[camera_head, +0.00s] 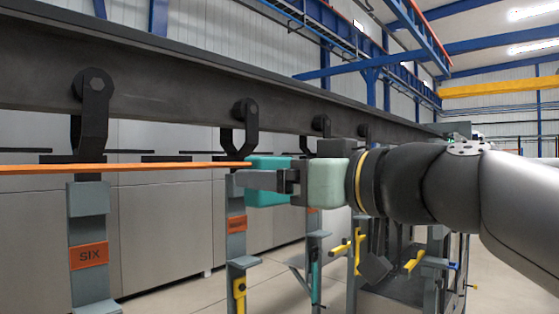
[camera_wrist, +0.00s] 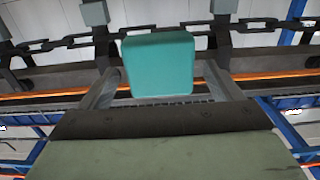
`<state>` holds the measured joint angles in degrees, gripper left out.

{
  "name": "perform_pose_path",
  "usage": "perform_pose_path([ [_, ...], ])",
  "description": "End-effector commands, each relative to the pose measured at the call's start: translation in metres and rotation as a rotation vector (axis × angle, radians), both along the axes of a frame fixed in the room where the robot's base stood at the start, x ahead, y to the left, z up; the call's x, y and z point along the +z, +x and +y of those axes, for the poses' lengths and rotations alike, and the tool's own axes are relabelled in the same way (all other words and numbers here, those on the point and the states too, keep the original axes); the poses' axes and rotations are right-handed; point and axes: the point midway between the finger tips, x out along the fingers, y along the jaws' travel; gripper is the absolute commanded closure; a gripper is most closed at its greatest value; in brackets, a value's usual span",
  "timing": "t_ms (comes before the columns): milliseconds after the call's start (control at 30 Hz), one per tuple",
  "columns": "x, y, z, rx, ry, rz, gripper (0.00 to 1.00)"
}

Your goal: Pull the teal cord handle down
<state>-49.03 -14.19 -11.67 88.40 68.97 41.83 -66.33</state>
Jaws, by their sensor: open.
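The teal handle (camera_head: 268,199) is a rounded block beside the overhead rail in the head view. It also shows in the wrist view (camera_wrist: 158,66), between the two fingers of my gripper. My gripper (camera_head: 246,180) is open, with one finger crossing in front of the handle in the head view. In the wrist view, gaps show between the handle and both fingers. An orange cord (camera_head: 120,167) runs level from the left edge up to the handle. I cannot tell how the handle joins the cord.
A dark rail (camera_head: 170,80) with several hooks (camera_head: 92,100) runs overhead. Grey hangers hang below it, one with an orange "SIX" label (camera_head: 88,255). Yellow-handled fittings (camera_head: 352,245) stand below my arm. A chain (camera_wrist: 75,42) crosses behind the handle in the wrist view.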

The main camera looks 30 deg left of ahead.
Motion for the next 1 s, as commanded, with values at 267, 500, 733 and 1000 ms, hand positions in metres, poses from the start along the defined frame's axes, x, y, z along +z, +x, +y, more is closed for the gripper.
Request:
perform_pose_path([
  [267,0.001,0.006,0.024,0.0,0.0,0.0,0.15],
  [500,0.0,0.006,0.025,0.0,0.001,-0.001,0.15],
  [733,0.0,0.006,0.025,0.0,0.001,0.0,0.67],
  [1000,-0.017,0.007,0.025,-0.002,0.0,-0.002,0.78],
])
